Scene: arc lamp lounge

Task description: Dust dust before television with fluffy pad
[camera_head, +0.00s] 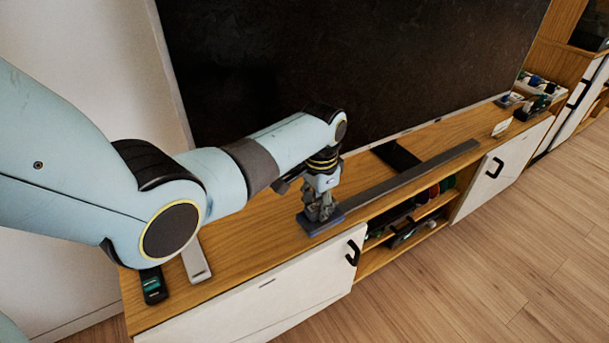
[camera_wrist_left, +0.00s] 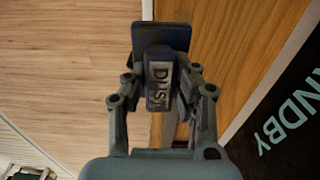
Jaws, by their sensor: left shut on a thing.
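The fluffy pad (camera_head: 309,225) is a dark blue block at the front edge of the wooden cabinet top (camera_head: 250,240), by the left end of a long grey bar. In the left wrist view the pad (camera_wrist_left: 162,36) has a handle labelled "DUST". My left gripper (camera_head: 320,210) is shut on this handle from above; it also shows in the left wrist view (camera_wrist_left: 161,98). I cannot tell whether the pad touches the wood. The television (camera_head: 330,60) is a large dark screen behind; its "NDBY" lettering shows in the wrist view (camera_wrist_left: 285,125). I cannot make out any dust. My right gripper is not in view.
The long grey bar (camera_head: 420,175) lies before the television, near a black foot (camera_head: 397,155). A dark remote (camera_head: 153,286) and a pale one (camera_head: 195,260) lie at the left. Small items (camera_head: 530,100) stand at the far right. Open shelves (camera_head: 410,220) are below.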

